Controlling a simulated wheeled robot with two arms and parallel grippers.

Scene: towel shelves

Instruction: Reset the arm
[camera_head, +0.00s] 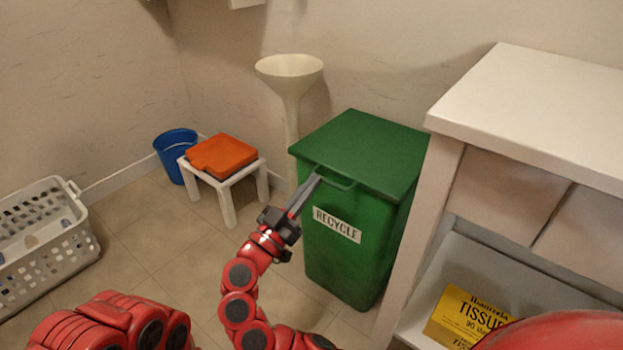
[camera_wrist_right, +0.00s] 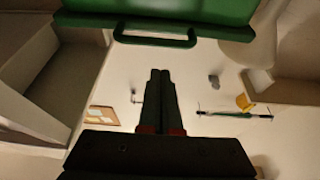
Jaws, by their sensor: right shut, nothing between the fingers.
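My right gripper (camera_head: 316,180) is shut and empty, its two dark fingers side by side, pointing up and away at the front of the green recycle bin (camera_head: 340,262). In the head view its fingertips overlap the left end of the handle (camera_head: 338,184) on the bin's closed green lid (camera_head: 365,148). In the right wrist view, the shut fingers (camera_wrist_right: 160,72) lie below the handle (camera_wrist_right: 155,40), with a gap in the picture. I cannot tell the true distance or whether they touch. My left gripper is not in view.
A white shelf unit (camera_head: 540,100) with a yellow tissue box (camera_head: 465,318) stands close to the bin's right. A white stool (camera_head: 228,200) with an orange item (camera_head: 220,156), a blue bucket (camera_head: 175,148) and a laundry basket (camera_head: 45,240) are left.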

